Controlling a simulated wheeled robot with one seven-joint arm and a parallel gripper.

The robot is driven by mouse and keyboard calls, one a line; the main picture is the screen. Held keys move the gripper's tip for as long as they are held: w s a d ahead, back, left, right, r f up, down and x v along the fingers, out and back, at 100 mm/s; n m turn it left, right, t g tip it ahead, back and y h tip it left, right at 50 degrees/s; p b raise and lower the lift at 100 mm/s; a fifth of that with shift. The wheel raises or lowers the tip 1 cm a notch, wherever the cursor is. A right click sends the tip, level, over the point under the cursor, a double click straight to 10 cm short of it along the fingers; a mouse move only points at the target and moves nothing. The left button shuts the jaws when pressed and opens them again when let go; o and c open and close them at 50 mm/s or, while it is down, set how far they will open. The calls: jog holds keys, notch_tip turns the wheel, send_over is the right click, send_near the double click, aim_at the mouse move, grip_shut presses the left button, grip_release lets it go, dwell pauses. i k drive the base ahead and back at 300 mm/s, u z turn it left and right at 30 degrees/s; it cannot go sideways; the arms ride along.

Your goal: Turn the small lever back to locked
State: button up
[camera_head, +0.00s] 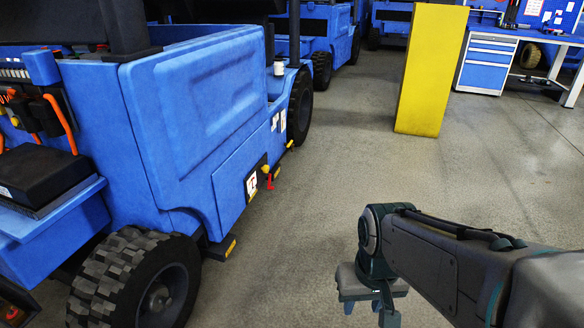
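A small red lever (269,182) sits low on the side of the blue vehicle (192,110), left of the middle of the view. A yellow knob or bracket (265,169) is just above it, and a white label plate (251,186) is beside it on the left. The red part hangs down; its exact angle is too small to tell. My gripper (368,310) is at the bottom, right of and nearer than the lever, well apart from it. It points down, with a gap between its fingers, and nothing shows in it.
A big black tyre (140,282) and a step with a yellow edge (229,248) stick out at the near left. A yellow pillar (431,70) stands at the back right. A blue drawer cabinet (486,63) is behind it. The grey floor between vehicle and arm is clear.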

aim_at(269, 175)
jog(key=z, duration=0.7)
jog(key=i, duration=3.05)
jog(key=u, duration=1.85)
